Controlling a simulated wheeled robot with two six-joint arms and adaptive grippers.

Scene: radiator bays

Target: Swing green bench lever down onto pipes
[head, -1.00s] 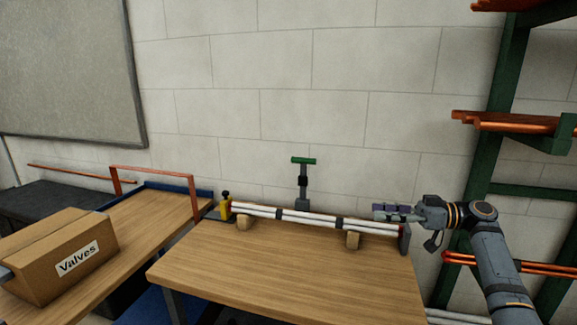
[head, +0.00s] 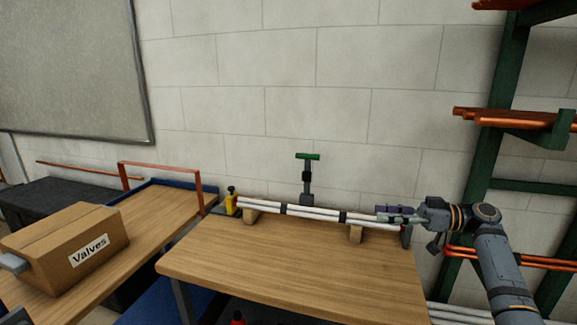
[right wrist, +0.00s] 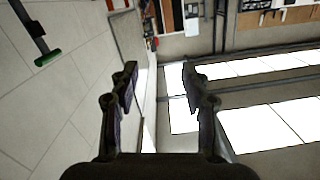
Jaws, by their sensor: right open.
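The green-handled lever (head: 307,175) stands upright at the back of the wooden bench, its green crossbar on top. The white pipes (head: 316,213) lie in front of its foot, on wooden blocks, with dark bands around them. My right gripper (head: 393,210) is at the right end of the pipes, right of the lever and well apart from it. It is open and empty in the right wrist view (right wrist: 157,82), where the green crossbar (right wrist: 47,57) shows at upper left, outside the fingers. Whether it touches the pipes is unclear.
A yellow item (head: 232,203) stands at the pipes' left end. A "Valves" carton (head: 65,248) sits on a second table at left. A green rack (head: 497,110) with copper pipes stands at right, close to my right arm. The bench top (head: 290,260) is clear in front.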

